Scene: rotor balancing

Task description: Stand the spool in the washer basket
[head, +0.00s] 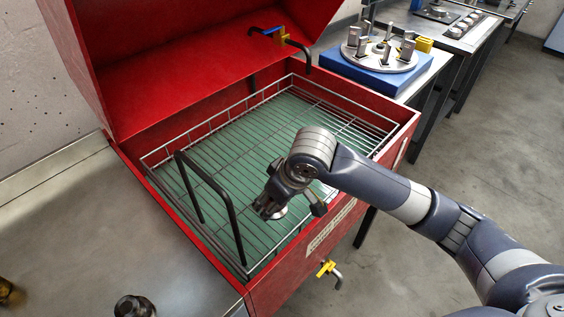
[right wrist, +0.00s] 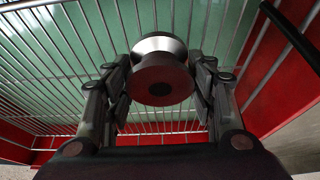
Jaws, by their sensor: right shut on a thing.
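The washer basket (head: 206,128) is a wire basket inside the open red parts washer, over a green floor. My right gripper (head: 272,208) reaches down over the basket's near right part. In the right wrist view, my right gripper (right wrist: 160,85) is shut on the spool (right wrist: 163,76), a silvery waisted piece with a dark round end facing the camera. Only a small bright part of the spool (head: 280,213) shows in the head view, below the fingers. Basket wires show behind it. I cannot tell whether it touches them. My left gripper is not in view.
The red washer lid (head: 200,60) stands open at the back. A dark basket handle (head: 190,190) rises at the left, another at the far side. A blue block with a rotor fixture (head: 375,62) stands beyond. Much of the basket floor is clear. A steel counter (head: 100,220) lies left.

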